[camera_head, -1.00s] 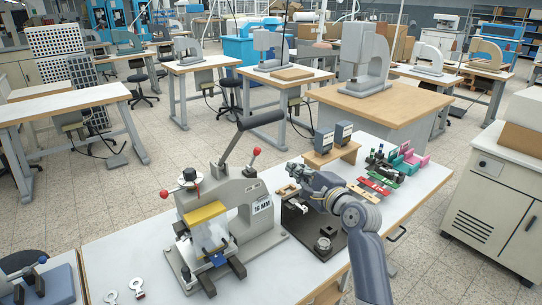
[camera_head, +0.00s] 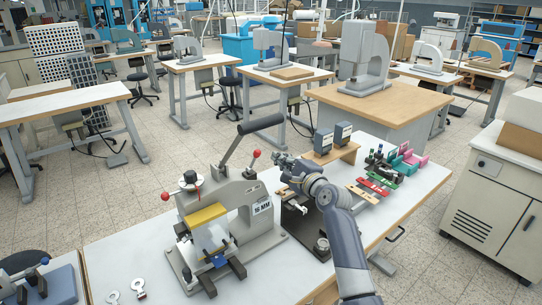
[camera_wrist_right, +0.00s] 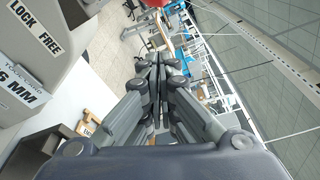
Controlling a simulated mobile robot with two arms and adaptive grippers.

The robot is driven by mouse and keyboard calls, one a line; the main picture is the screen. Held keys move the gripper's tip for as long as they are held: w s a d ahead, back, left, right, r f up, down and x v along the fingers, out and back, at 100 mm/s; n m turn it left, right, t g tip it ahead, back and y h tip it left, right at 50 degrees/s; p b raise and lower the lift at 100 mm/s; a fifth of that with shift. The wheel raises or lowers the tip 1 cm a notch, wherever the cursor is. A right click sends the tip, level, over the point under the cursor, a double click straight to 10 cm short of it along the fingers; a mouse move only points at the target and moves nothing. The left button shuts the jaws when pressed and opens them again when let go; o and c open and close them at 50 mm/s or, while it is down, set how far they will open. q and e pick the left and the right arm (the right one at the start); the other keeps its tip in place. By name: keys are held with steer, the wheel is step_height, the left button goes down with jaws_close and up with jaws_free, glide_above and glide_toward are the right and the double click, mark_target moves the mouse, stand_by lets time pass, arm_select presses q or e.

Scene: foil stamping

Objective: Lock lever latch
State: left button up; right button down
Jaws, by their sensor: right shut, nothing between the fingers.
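The grey stamping press (camera_head: 235,200) stands on the near table, with a long black-handled lever (camera_head: 260,124) rising up to the right. A short lever with a red ball (camera_head: 257,153) stands tilted at the press's upper right. A second red ball (camera_head: 165,196) is on its left side. In the wrist view, the press side (camera_wrist_right: 32,75) carries a LOCK FREE label (camera_wrist_right: 36,27). My right gripper (camera_head: 279,158) is shut and empty, just right of the short lever in the head view; its closed fingers also show in the wrist view (camera_wrist_right: 160,58). My left gripper is not in view.
A dark fixture (camera_head: 300,222) stands right of the press, below my right arm. A wooden stand with two grey blocks (camera_head: 333,150) is behind my arm. Coloured parts (camera_head: 380,182) lie at the right. Metal pieces (camera_head: 138,288) lie at the front left.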

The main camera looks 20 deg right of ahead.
steer(key=a+p, duration=0.1)
steer(key=a+r+p, duration=0.1)
steer(key=a+p, duration=0.1)
steer(key=shift+s+a+r, duration=0.1)
steer(key=shift+a+r, duration=0.05)
steer(key=shift+a, duration=0.1)
steer(key=shift+a+r+n, duration=0.25)
steer(key=shift+r+n, duration=0.15)
steer(key=shift+n, duration=0.4)
stand_by(0.4)
steer(key=shift+s+a+r+n+t+y+b, duration=0.1)
steer(key=shift+s+a+r+n+t+b, duration=0.2)
steer(key=shift+a+n, duration=0.95)
steer(key=shift+s+a+r+n+t+y+b, duration=0.15)
steer(key=shift+s+a+r+n+t, duration=0.25)
steer(key=shift+n, duration=1.6)
steer(key=shift+s+a+r+n+t+y+b, duration=0.2)
steer(key=shift+a+r+n, duration=0.45)
steer(key=shift+n, duration=1)
steer(key=shift+a+f, duration=0.15)
